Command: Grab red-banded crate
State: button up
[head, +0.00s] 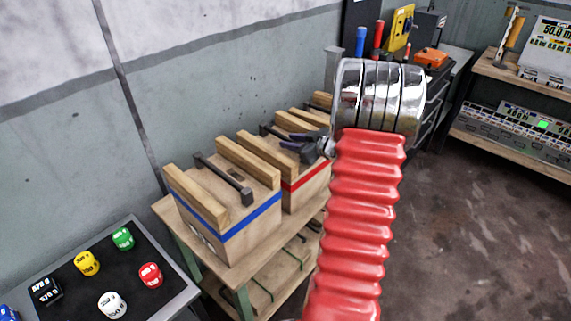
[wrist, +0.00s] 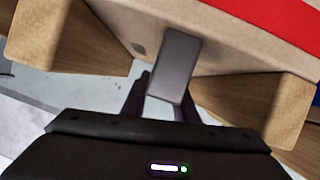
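The red-banded crate (head: 305,183) is a wooden box with a red stripe, light wooden blocks on top and a dark bar handle. It stands behind the blue-banded crate in the head view, partly hidden by my arm. In the wrist view, its red band (wrist: 270,22) crosses the upper right and its grey handle (wrist: 174,68) is in the middle. My gripper (head: 300,147) is over this crate at its handle. In the wrist view, the dark fingers of my gripper (wrist: 163,103) are apart, one on each side of the handle's near end. Firm contact is not visible.
The blue-banded crate (head: 228,222) stands in front on the same wooden bench (head: 170,215), close beside. A grey wall is behind. A dark tray (head: 105,268) with small coloured weights is at lower left. Shelves with instruments (head: 520,115) stand at right. The right floor is clear.

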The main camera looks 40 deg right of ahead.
grip_shut()
dwell(0.8)
jog(key=shift+d+r, duration=0.1)
jog(key=shift+r, duration=0.1)
